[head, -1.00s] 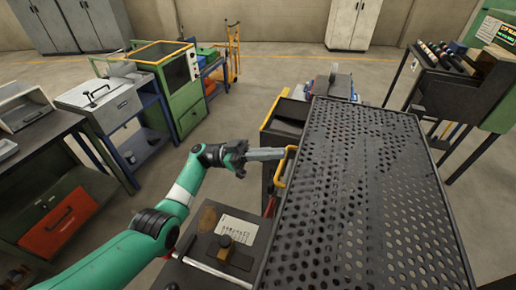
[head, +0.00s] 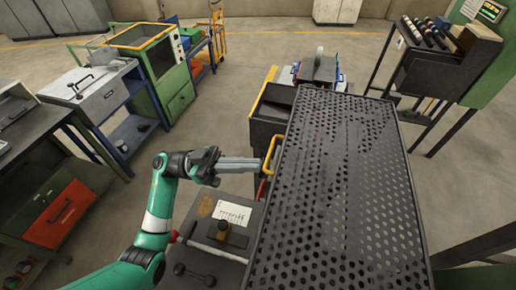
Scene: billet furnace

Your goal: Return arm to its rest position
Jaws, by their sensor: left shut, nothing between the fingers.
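My left arm, green with dark joints, comes in from the lower left in the head view. Its left gripper (head: 256,164) points right, with its grey fingers shut and empty. The fingertips are close to the yellow handle (head: 271,154) at the left edge of the perforated dark table (head: 342,190). I cannot tell whether they touch the handle. My right gripper is not in view.
Below the gripper is a bench top with a paper sheet (head: 232,212) and a knob block (head: 224,230). A green machine (head: 152,60) and a white lidded box (head: 92,88) stand left. A rack (head: 440,70) stands back right. Open floor lies between.

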